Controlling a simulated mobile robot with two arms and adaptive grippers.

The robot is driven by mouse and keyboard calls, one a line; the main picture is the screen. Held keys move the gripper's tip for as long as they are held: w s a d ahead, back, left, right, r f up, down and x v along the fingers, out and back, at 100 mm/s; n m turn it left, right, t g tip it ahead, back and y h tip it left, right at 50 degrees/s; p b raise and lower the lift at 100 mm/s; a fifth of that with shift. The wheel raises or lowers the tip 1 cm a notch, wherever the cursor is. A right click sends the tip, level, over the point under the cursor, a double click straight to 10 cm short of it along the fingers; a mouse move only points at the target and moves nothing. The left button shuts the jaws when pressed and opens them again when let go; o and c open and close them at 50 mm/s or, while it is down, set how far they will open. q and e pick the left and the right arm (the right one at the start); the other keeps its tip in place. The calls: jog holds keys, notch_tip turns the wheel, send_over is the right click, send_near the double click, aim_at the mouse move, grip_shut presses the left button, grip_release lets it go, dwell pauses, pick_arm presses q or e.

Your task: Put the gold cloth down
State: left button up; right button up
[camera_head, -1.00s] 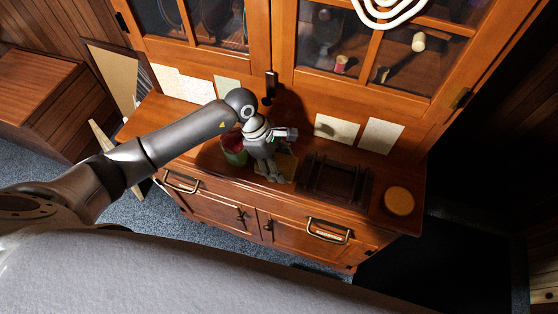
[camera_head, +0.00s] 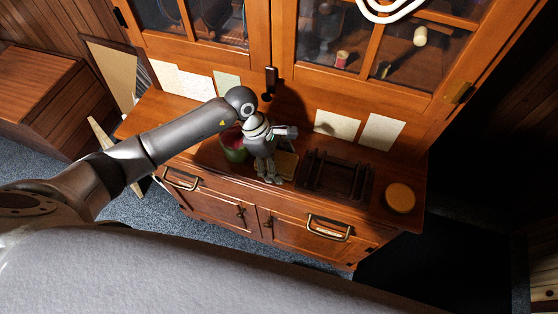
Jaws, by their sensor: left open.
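My left gripper (camera_head: 270,179) is open and points down over the wooden cabinet top, left of its middle. A flat gold-tan piece, which looks like the gold cloth (camera_head: 288,165), lies on the cabinet top (camera_head: 325,206) just right of the fingers. The gripper partly hides it, and I cannot tell whether the fingers touch it. My right gripper does not show.
A dark slatted rack (camera_head: 336,178) stands right of the cloth, and a round orange-tan disc (camera_head: 400,197) lies near the right end. A green and red container (camera_head: 234,148) is behind the gripper on the left. Glass-fronted doors (camera_head: 340,45) rise behind.

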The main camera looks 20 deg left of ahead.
pick_arm(q)
jog(key=shift+r, duration=0.1)
jog(key=shift+r+p, duration=0.2)
jog(key=shift+p, duration=0.15)
jog(key=shift+a+r, duration=0.15)
jog(key=shift+r, duration=0.15)
jog(key=b+v, duration=0.3)
jog(key=v, duration=0.7)
jog(key=shift+a+r, duration=0.15)
jog(key=shift+r, duration=0.2)
jog(key=shift+a+r, duration=0.1)
jog(key=shift+r, duration=0.25)
